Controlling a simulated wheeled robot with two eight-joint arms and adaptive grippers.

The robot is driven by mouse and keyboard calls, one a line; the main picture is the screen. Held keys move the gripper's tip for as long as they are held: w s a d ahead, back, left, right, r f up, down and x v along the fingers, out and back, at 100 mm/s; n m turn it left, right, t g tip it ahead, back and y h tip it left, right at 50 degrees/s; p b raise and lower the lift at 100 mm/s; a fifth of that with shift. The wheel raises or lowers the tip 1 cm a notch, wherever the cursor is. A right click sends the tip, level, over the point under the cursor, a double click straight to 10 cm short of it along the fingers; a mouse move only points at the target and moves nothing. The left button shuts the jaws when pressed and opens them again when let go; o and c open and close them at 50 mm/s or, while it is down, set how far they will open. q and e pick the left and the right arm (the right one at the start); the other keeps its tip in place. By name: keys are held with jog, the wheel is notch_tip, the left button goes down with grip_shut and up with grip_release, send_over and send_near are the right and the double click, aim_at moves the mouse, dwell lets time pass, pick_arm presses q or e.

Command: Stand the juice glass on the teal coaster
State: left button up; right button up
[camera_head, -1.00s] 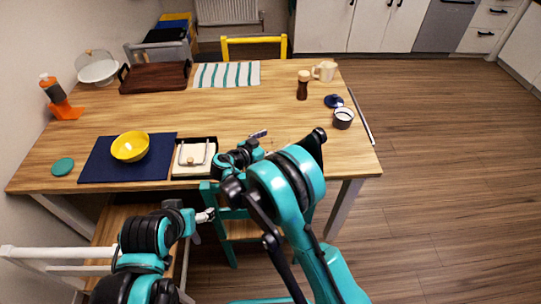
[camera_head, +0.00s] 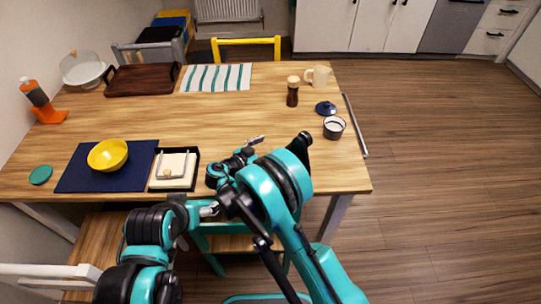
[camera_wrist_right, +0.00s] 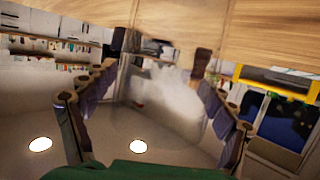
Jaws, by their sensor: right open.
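The teal coaster (camera_head: 40,175) lies flat and bare at the table's left front, beside the navy mat. My right gripper (camera_head: 256,143) is low over the table's front part, partly hidden by its own arm. In the right wrist view its fingers (camera_wrist_right: 160,55) are spread apart. A clear, blurred shape, seemingly the juice glass (camera_wrist_right: 170,98), shows between them; contact cannot be told. I cannot make out the glass in the head view. My left gripper (camera_head: 209,210) is at the table's front edge, close to my right arm; its jaws are too small to read.
A yellow bowl (camera_head: 108,154) stands on the navy mat (camera_head: 75,178), between coaster and right gripper. A black tray (camera_head: 194,180) holds napkins. A brown shaker (camera_head: 292,95), cream mug (camera_head: 319,76) and dark-rimmed cup (camera_head: 334,128) stand right. The middle table is clear.

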jog(key=shift+s+a+r, duration=0.15)
jog(key=shift+s+a, duration=0.05)
jog(key=shift+s, duration=0.05)
jog(key=shift+c, duration=0.4)
jog(key=c, duration=1.4)
jog(key=shift+c, duration=0.5)
